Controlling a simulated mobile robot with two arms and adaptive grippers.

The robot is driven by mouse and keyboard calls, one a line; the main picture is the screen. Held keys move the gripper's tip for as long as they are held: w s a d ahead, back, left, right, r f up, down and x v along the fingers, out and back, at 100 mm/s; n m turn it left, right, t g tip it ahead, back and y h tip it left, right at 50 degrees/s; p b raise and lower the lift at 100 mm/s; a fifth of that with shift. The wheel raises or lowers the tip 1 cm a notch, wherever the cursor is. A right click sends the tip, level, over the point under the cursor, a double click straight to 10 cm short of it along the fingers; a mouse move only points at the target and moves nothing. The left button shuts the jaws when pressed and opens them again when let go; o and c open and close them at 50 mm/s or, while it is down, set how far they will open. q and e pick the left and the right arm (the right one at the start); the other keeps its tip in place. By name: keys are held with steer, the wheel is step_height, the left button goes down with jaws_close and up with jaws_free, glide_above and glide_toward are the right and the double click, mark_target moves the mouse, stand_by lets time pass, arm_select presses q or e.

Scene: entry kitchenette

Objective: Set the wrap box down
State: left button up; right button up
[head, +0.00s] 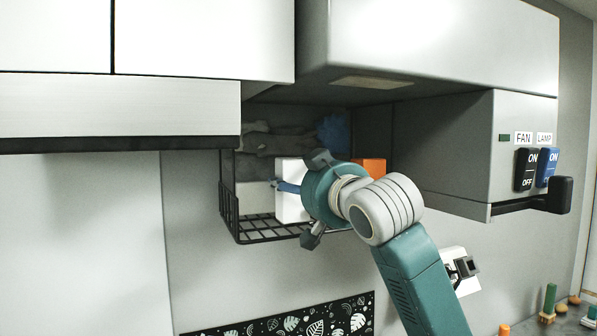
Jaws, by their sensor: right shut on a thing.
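My right gripper (302,195) reaches into the wire basket shelf (268,230) under the wall cabinets. It is shut on what appears to be the wrap box, a white box (291,168) showing just left of the gripper. My gripper and wrist hide much of the box. An orange piece (372,168) shows to the right of the wrist; I cannot tell whether it is part of the same box. Whether the box's underside touches the basket floor is hard to see. My left gripper is not in view.
Grey cloth-like things (275,140) and a blue bundle (333,132) lie at the back. A cabinet (440,45) overhangs the basket. The switch panel (520,165) with a black lever (560,195) is at the right. A leaf-patterned panel (290,318) is below.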

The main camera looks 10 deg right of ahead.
steer(key=shift+f, duration=0.15)
steer(key=o, duration=1.4)
steer(key=s+b, duration=0.2)
steer(key=s, duration=0.2)
steer(key=s+d+b, duration=0.1)
steer(key=s+b, duration=0.1)
steer(key=s, duration=0.2)
steer(key=s+d+b, duration=0.1)
steer(key=s+b, duration=0.2)
steer(key=shift+s+d, duration=0.15)
steer(key=shift+s, duration=0.25)
